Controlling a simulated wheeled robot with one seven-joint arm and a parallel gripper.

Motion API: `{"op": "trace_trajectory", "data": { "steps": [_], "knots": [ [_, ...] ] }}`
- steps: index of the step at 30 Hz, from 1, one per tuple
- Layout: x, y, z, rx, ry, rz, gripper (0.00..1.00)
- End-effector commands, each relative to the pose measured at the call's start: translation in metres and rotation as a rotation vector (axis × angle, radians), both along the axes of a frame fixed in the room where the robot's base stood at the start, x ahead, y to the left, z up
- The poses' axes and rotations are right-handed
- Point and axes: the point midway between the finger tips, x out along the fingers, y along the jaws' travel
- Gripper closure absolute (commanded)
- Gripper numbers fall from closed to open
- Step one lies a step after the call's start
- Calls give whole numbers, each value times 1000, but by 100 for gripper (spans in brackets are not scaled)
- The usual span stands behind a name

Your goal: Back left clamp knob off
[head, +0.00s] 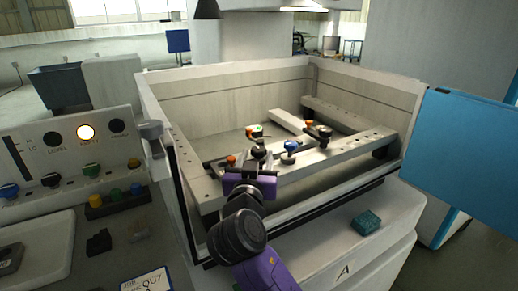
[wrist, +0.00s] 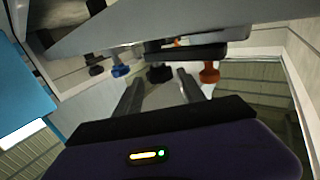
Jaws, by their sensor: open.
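Clamps with coloured knobs sit on the rails inside the open tank (head: 215,110). At the back left of the clamps is a dark knob (head: 257,131) beside an orange one. My gripper (head: 260,160) is open over the front rail, below a black knob (head: 259,147). An orange knob (head: 231,160) stands to its left and a blue knob (head: 291,146) to its right. In the wrist view a black knob (wrist: 158,73) shows just beyond and between my open fingertips, not visibly gripped. An orange knob (wrist: 209,73) is right, a blue knob (wrist: 120,70) left.
The front rail (head: 335,153) and tank walls enclose the work area. Another orange knob (head: 308,123) and dark knob (head: 325,131) are at right. A control panel (head: 75,155) stands left, a blue panel (head: 460,150) right. A teal block (head: 366,222) lies on the front ledge.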

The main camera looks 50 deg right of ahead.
Motion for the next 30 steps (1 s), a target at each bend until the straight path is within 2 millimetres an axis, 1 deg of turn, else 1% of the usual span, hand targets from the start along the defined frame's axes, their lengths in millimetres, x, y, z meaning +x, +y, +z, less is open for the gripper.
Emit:
{"op": "trace_trajectory", "data": {
  "steps": [1, 3, 7, 11, 18, 19, 23, 24, 26, 30],
  "knots": [
    [5, -7, 2, -2, 0, -2, 53],
    [10, -15, 1, -1, 0, -3, 53],
    [19, -25, 1, 0, -1, 0, 53],
    [23, -30, 0, 0, 0, 0, 53],
    [23, -30, 0, 1, -1, 1, 53],
    [23, -30, 0, 1, -1, 1, 55],
    [23, -30, 0, 1, -1, 1, 81],
    [23, -30, 0, 1, -1, 1, 89],
    [23, -30, 0, 1, -1, 1, 100],
    [23, -30, 0, 1, 0, 4, 100]
  ]
}}
